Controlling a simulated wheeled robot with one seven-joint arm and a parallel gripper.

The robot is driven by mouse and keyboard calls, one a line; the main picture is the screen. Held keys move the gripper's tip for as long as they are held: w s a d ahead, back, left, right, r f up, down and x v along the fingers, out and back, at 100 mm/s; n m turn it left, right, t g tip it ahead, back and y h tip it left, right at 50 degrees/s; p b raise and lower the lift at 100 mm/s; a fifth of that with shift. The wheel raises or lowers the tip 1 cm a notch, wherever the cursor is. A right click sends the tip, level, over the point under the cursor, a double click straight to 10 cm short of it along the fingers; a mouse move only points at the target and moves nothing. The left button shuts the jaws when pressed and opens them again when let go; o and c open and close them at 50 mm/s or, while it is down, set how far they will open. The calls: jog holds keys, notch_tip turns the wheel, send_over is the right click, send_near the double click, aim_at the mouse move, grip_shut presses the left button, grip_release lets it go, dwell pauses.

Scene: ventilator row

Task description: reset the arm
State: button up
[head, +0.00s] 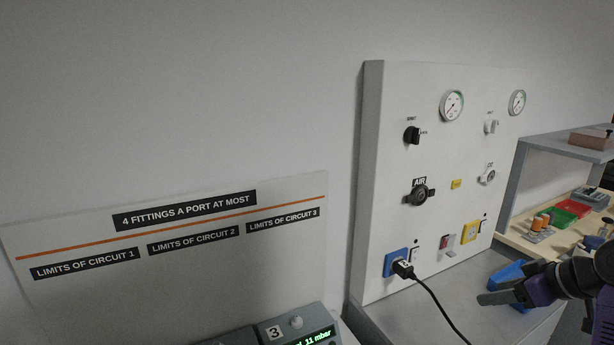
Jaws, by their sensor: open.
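My gripper (504,291) is at the lower right, reaching in from the right edge with its fingers pointing left. It is open and I see nothing between its fingers. It appears in front of the grey counter (455,296), below the wall panel; I cannot tell its exact height. My purple and black arm runs out of view at the right. A blue object (507,273) shows just behind the fingers and is partly hidden by them.
A white panel (440,150) carries gauges, knobs and a blue socket (391,262) with a black plug and cable (437,303) hanging down. A ventilator (312,338) marked 3 is at the bottom. A bench (520,238) at the right holds red and green bins.

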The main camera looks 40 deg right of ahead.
jog(key=w+d+r+m+t+h, duration=0.1)
jog(key=d+r+m+h, duration=0.2)
jog(key=d+r+h, duration=0.3)
jog(key=w+a+f+m+t+h, duration=0.1)
jog(key=w+a+f, duration=0.15)
jog(key=a, duration=0.65)
jog(key=w+a+f+m+t+h, duration=0.2)
jog(key=w+a, duration=0.1)
jog(key=a, duration=0.5)
jog(key=w+a+f+m+t+h, duration=0.1)
jog(key=w+a+f, duration=0.15)
jog(key=a, duration=0.65)
jog(key=s+a+f+n+y, duration=0.2)
jog(key=s+a+n+y, duration=0.1)
jog(key=a, duration=0.6)
jog(key=s+a+f+n+t+y, duration=0.1)
jog(key=s+a+n+y, duration=0.3)
jog(key=a, duration=0.5)
jog(key=s+a+f+n+y, duration=0.2)
jog(key=s+a+n+y, duration=0.1)
jog(key=s+a+y, duration=0.2)
jog(key=s+a, duration=0.2)
jog(key=a, duration=0.1)
jog(key=shift+s+a+f+n+t+y, duration=0.25)
jog(key=shift+a+f+n+t+y, duration=0.05)
jog(key=shift+a+f, duration=0.1)
jog(key=shift+c, duration=0.3)
